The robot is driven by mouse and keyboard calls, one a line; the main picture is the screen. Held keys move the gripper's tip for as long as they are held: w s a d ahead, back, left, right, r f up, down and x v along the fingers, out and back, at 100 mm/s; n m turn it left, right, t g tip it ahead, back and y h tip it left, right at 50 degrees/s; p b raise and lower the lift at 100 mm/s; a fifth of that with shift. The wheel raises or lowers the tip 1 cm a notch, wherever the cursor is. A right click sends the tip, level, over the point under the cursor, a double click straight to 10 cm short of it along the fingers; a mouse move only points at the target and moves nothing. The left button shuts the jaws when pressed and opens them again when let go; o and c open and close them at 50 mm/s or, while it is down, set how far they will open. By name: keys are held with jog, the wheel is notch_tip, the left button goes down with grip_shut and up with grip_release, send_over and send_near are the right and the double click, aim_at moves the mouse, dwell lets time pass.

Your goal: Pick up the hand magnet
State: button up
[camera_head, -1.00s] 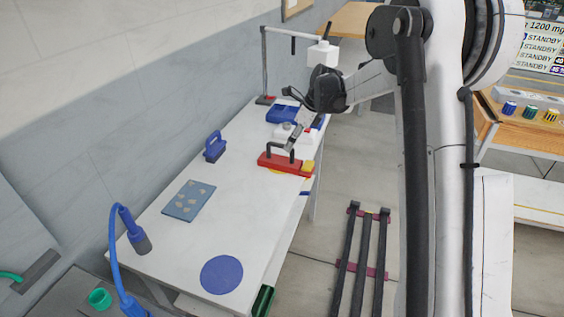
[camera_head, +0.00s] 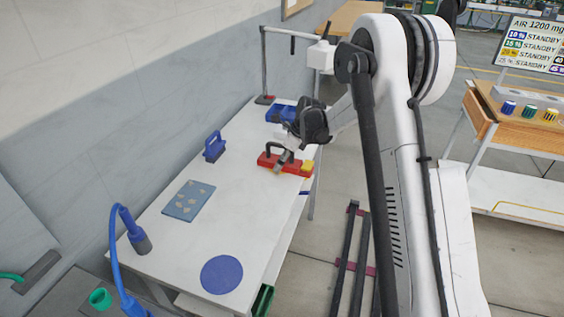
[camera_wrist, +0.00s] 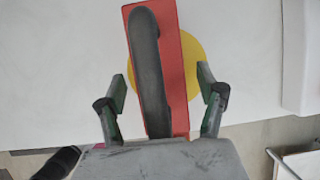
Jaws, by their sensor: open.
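The hand magnet, a red bar (camera_head: 266,160) with a dark arched handle, lies on the white table near its right edge. In the wrist view the red bar (camera_wrist: 180,70) runs lengthwise, with its dark handle (camera_wrist: 148,70) on top. My gripper (camera_wrist: 163,85) is open, one finger on each side of the bar, with gaps between fingers and bar. In the head view my gripper (camera_head: 284,163) is over the handle. The bar's near end is hidden behind the gripper body in the wrist view.
A yellow disc (camera_wrist: 196,62) shows under the bar. A blue handled tool (camera_head: 214,148), a blue-grey plate (camera_head: 188,201) and a blue disc (camera_head: 221,274) are on the table. Blue trays (camera_head: 279,113) and a lamp-like stand (camera_head: 265,70) are farther back. The table's middle is clear.

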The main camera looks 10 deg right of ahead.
jog(key=shift+c, duration=0.4)
jog(key=shift+r, duration=0.1)
grip_shut()
